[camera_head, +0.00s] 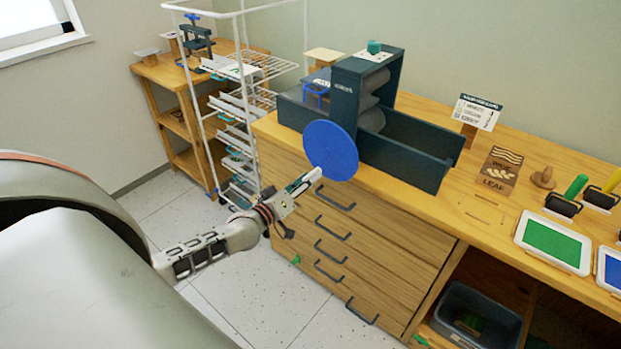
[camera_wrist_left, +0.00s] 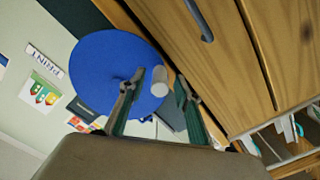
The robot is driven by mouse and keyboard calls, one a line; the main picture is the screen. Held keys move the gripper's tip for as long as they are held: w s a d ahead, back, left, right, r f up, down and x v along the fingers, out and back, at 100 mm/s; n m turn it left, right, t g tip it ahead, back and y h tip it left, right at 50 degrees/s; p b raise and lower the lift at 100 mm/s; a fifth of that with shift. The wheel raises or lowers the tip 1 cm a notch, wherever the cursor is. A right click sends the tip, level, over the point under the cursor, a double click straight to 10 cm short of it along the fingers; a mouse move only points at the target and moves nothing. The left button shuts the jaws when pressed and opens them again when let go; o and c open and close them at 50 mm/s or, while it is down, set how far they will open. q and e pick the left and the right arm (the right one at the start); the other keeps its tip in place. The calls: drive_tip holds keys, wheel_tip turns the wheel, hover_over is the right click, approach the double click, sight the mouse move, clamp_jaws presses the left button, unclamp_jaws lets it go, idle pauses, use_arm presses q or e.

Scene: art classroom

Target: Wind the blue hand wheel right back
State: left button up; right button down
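The blue hand wheel (camera_head: 331,150) is a flat disc on the front of the dark press (camera_head: 362,95), at the counter's edge. A pale, peg-like handle (camera_head: 306,182) sticks out from its lower left face. My left gripper (camera_head: 287,203) is at the outer end of this handle. In the left wrist view the wheel (camera_wrist_left: 100,62) fills the upper left. The handle (camera_wrist_left: 159,84) appears between the two spread fingertips of my left gripper (camera_wrist_left: 160,85), with gaps on both sides. My right gripper is in neither view.
Wooden drawers with dark pulls (camera_head: 333,250) stand below the wheel. A white wire rack (camera_head: 205,110) is left of the press. Green (camera_head: 552,242) and blue ink trays lie on the counter at right. Open floor (camera_head: 240,300) lies in front of the drawers.

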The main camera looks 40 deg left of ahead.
use_arm(q)
drive_tip(key=shift+w, duration=0.6)
clamp_jaws()
